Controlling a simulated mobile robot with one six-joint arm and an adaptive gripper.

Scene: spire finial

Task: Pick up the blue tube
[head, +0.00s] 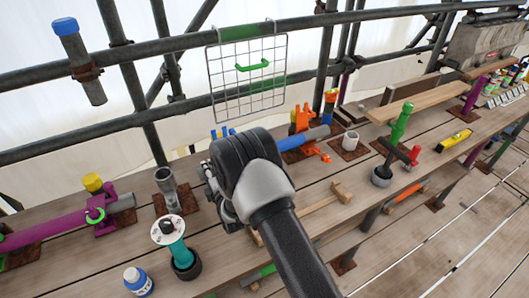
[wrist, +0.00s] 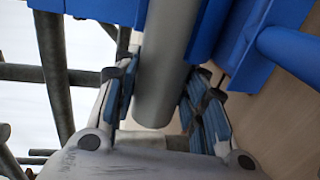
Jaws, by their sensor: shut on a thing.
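The blue tube (head: 298,140) lies across the far part of the plank deck in the head view, with a bare grey end at its right in an orange bracket (head: 303,118). My gripper (head: 212,185) is at its left, and my wrist hides that part of the tube. In the wrist view a smooth grey stretch of tube (wrist: 165,70) runs between the fingers of my gripper (wrist: 160,105), which are shut on it. Blue parts (wrist: 215,25) and a blue cylinder (wrist: 285,50) show beside it; how they join is not clear.
A white cup (head: 350,141) and a green-handled tool (head: 398,125) are to the right.

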